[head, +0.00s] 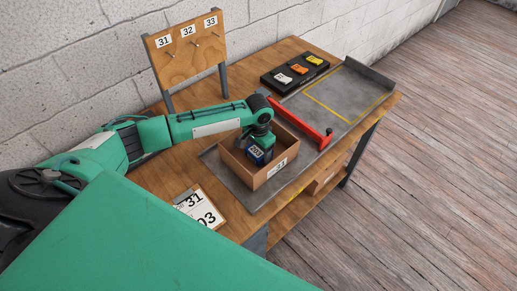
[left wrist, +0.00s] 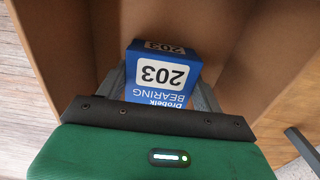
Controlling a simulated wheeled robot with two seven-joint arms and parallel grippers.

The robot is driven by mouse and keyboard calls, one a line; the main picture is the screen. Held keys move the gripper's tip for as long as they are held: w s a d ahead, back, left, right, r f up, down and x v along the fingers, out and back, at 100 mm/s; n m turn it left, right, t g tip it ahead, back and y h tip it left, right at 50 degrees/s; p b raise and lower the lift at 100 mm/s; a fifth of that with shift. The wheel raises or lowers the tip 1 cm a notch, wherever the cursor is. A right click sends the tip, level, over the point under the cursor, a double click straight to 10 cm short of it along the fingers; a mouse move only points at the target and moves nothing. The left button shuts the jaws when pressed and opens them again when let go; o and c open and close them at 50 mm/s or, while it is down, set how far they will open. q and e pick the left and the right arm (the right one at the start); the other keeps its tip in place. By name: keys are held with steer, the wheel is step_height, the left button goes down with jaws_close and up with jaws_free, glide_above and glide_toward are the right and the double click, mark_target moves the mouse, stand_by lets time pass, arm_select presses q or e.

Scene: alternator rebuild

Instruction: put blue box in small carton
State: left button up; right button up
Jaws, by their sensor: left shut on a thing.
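The blue box (head: 256,156) is inside the open small carton (head: 273,178), which stands on the bench's grey mat and bears a label on its front. In the left wrist view the blue box (left wrist: 160,72) carries the number 203 and the words Drobelk BEARING. My left gripper (head: 259,147) reaches down into the small carton (left wrist: 75,40) with its fingers shut on the blue box. The carton walls surround the box. Whether the box touches the carton floor cannot be told. My right gripper is not in view.
A red bar (head: 302,124) lies behind the carton. A black tray (head: 295,72) with several small coloured items is at the back. A pegboard (head: 188,46) numbered 31 to 33 stands at the left. Number cards (head: 201,208) lie at the front. The yellow-outlined mat area (head: 345,93) is clear.

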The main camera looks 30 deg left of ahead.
arm_select(q)
steer(key=shift+f, duration=0.1)
steer(key=o, duration=1)
steer(key=shift+o, duration=0.2)
steer(key=shift+r, duration=0.35)
step_height(320, 180, up, 12)
steer(key=b, duration=0.3)
steer(key=shift+f, duration=0.15)
